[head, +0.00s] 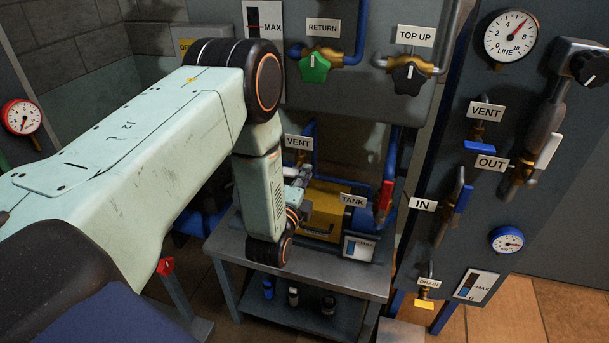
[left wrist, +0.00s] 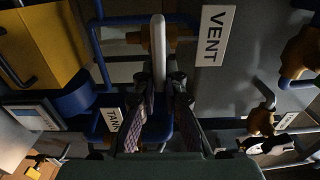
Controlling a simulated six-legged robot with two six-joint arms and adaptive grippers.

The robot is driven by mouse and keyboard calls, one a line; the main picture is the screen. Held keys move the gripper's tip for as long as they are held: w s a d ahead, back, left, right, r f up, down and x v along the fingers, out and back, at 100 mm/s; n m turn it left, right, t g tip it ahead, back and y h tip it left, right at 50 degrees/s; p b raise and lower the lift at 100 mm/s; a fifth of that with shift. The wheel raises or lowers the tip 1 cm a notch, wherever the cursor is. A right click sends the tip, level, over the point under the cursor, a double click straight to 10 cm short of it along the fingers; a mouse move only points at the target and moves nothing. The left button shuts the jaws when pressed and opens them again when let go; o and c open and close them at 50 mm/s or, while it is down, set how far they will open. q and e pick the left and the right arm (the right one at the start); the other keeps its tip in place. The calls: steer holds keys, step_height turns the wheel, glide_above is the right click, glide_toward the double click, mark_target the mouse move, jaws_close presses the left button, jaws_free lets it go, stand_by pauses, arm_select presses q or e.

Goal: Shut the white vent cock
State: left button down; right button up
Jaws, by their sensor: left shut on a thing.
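The white vent cock's lever (left wrist: 158,42) stands upright in the left wrist view, beside a VENT sign (left wrist: 212,35). Brass fitting shows behind it. My left gripper (left wrist: 161,85) is shut on the lever's lower part, one finger on each side. In the head view my left gripper (head: 296,190) is partly hidden by its own wrist, below the small VENT sign (head: 298,142) over the yellow tank. The lever itself is hard to make out there. My right gripper is in neither view.
The yellow tank (head: 325,213) stands on a grey metal bench (head: 230,244) close to my gripper. A red-handled cock (head: 385,197) is just right of it. Another VENT cock with a blue handle (head: 479,147) is on the right panel. Green RETURN (head: 315,67) and black TOP UP (head: 409,78) knobs sit above.

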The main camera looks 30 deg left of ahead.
arm_select(q)
steer(key=c, duration=1.4)
jaws_free()
steer(key=v, duration=1.1)
steer(key=shift+s+d, duration=0.15)
steer(key=shift+s, duration=0.25)
